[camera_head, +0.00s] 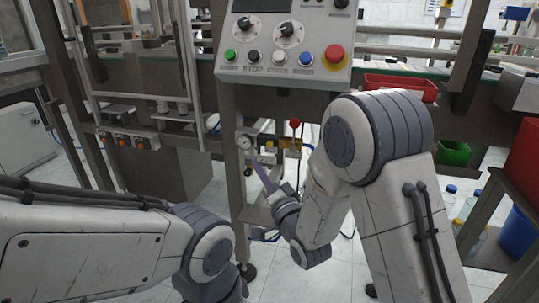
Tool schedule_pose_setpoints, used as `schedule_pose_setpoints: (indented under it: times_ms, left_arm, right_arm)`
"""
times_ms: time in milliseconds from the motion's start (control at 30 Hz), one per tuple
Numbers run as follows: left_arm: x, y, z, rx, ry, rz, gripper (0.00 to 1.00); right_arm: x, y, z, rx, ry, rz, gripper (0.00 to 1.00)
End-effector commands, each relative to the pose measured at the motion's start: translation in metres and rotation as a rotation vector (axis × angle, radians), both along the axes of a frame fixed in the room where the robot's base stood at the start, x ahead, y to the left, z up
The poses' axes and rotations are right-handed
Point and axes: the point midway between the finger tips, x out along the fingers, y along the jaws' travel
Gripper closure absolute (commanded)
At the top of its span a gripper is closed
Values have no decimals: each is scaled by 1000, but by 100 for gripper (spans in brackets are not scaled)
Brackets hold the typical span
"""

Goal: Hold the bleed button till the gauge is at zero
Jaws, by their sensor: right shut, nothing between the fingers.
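A small round gauge (244,142) with a white face is fixed on the machine's upright post, below the control panel. Its needle is too small to read. Beside it on the right is a row of small fittings with a yellow part (290,143) and a red-knobbed lever (294,124). I cannot make out which part is the bleed button. My right gripper (259,168), with slim purple-grey fingers, is shut and empty. Its tips point up and left, just below the gauge and fittings; whether they touch anything is unclear. My left arm comes in from the left, its gripper out of view.
The control panel (285,70) above has green, black, white and blue buttons, two knobs and a red emergency stop (334,54). A red tray (400,86), a green bin (453,153) and a blue bin (517,232) are at the right. Bottles stand on the floor there.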

Motion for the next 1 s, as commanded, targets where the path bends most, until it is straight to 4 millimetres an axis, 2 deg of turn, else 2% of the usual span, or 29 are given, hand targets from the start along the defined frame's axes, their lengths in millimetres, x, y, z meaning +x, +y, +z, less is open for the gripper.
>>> schedule_pose_setpoints:
  times_ms: [367,800,1000]
  left_arm:
    - [0,0,3,-1,-1,0,50]
    - [0,0,14,0,0,0,50]
    - [0,0,11,0,0,0,50]
  right_arm:
    - [6,-2,2,-2,-1,-3,100]
    - [60,-20,2,-3,0,-4,100]
    - [78,-25,1,-3,0,-1,100]
